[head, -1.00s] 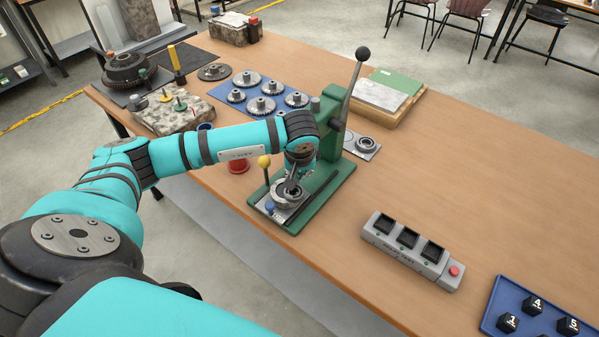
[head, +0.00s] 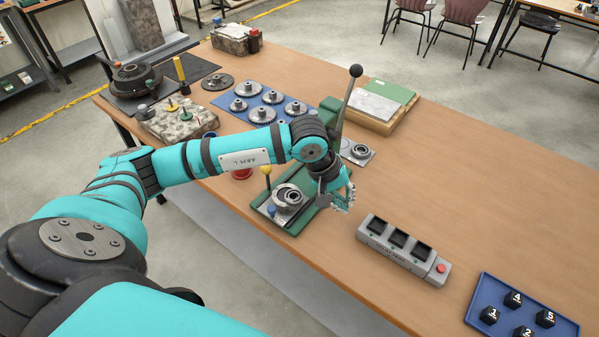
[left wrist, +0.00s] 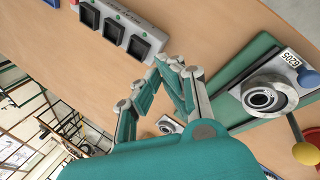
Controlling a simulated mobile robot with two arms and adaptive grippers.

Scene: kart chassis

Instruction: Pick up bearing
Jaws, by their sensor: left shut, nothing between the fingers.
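My left gripper (head: 342,205) is shut and empty in the air just right of the green press (head: 296,225). In the left wrist view its fingers (left wrist: 172,66) come together above the table. A grey ring-shaped part, seemingly a bearing in a round holder (head: 288,196), sits on the press base. It also shows in the left wrist view (left wrist: 260,97), beside a number plate. Another bearing-like ring (head: 360,150) lies on a small grey plate behind the press. It is partly hidden in the left wrist view (left wrist: 166,126). My right gripper is out of view.
The press lever (head: 346,100) stands upright behind my wrist. A grey box with three dark sockets (head: 399,246) lies to the right. A blue tray (head: 476,321) holds numbered black cubes. A blue mat (head: 281,101) holds several gears.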

